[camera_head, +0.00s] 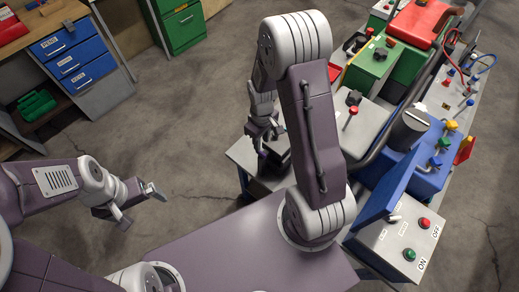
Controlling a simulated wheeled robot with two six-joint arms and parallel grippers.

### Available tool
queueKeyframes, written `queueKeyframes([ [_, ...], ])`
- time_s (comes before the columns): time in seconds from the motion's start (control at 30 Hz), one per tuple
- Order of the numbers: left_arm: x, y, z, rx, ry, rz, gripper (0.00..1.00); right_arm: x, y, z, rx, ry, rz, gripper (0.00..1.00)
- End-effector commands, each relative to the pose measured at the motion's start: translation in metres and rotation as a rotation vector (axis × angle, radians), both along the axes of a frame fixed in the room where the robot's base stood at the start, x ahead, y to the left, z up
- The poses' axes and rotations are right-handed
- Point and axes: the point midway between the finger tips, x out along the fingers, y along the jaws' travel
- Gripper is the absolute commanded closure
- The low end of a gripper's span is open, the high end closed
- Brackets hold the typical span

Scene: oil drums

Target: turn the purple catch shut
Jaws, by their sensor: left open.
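I cannot make out a purple catch in the head view; my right arm covers part of the workbench where it could be hidden. My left gripper (139,206) is open and empty above the bare floor, left of the bench. My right gripper (262,139) points down at the bench's left edge, beside a dark box-like part (275,158). Whether its fingers are open or shut, or touch that part, I cannot tell.
The workbench (243,155) on the right carries a blue open-lidded box (390,187), a panel with a red button (424,223) and a green button (409,254), and a green-and-red unit (370,64). Blue drawers (75,58) stand far left. The floor between is clear.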

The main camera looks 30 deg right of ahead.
Motion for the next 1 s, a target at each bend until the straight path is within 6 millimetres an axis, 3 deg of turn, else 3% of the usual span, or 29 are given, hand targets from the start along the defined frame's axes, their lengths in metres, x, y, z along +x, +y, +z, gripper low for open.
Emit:
queueKeyframes([
  [0.1, 0.000, 0.000, 0.004, 0.000, 0.000, 0.000, 0.00, -0.002, 0.000, -0.027, 0.000, 0.007, 0.000, 0.67],
  [0.3, 0.000, 0.000, 0.007, 0.000, 0.000, 0.000, 0.00, -0.001, 0.000, -0.061, 0.000, 0.003, 0.000, 0.67],
  [0.67, 0.000, 0.000, 0.007, 0.000, 0.000, 0.000, 0.00, 0.000, 0.000, -0.072, -0.001, -0.001, 0.000, 0.67],
  [0.8, 0.000, 0.000, 0.007, 0.000, 0.000, 0.000, 0.00, 0.000, 0.000, -0.071, -0.001, 0.000, 0.000, 1.00],
  [1.0, 0.000, 0.000, 0.007, 0.000, 0.000, 0.000, 0.00, 0.000, 0.000, -0.071, -0.001, 0.000, -0.002, 1.00],
])
